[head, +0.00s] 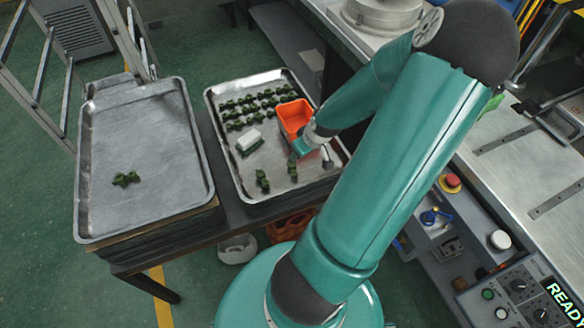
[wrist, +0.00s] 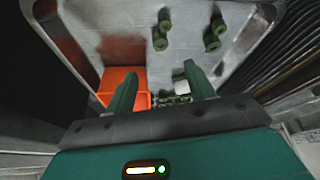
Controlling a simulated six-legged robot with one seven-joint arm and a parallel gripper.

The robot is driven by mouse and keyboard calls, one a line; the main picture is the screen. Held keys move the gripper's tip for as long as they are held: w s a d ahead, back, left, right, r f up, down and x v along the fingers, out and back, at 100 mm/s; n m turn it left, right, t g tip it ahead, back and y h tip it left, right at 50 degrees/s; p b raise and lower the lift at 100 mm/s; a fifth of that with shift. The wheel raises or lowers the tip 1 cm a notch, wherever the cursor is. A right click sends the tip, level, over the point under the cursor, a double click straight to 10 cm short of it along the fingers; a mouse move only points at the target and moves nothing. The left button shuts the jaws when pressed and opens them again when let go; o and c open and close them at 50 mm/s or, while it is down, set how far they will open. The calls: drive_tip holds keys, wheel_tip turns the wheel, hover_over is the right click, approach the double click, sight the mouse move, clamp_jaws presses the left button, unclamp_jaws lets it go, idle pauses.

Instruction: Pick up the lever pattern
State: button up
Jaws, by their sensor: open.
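Small dark green wax patterns lie on two metal trays, and I cannot tell for sure which is the lever pattern. Two elongated green pieces, one at the front (head: 262,180) and one nearer my arm (head: 292,168), lie apart from the rows on the right tray (head: 218,112). Two green pieces also show in the wrist view, a left one (wrist: 161,30) and a right one (wrist: 214,33), beyond my fingertips. My gripper (wrist: 160,78) is open and empty over the right tray, beside the orange bin (head: 294,114). In the head view its fingers are partly hidden.
Several green patterns stand in rows (head: 250,103) at the tray's back. A white block (head: 250,138) with green at its edge lies near the bin. The left tray (head: 150,205) holds one green piece (head: 126,178) and is otherwise bare. A control panel stands at right.

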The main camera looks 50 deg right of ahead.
sight(292, 164)
drive_tip(key=x, duration=1.2)
drive_tip(key=shift+f, duration=0.2)
drive_tip(key=c, duration=1)
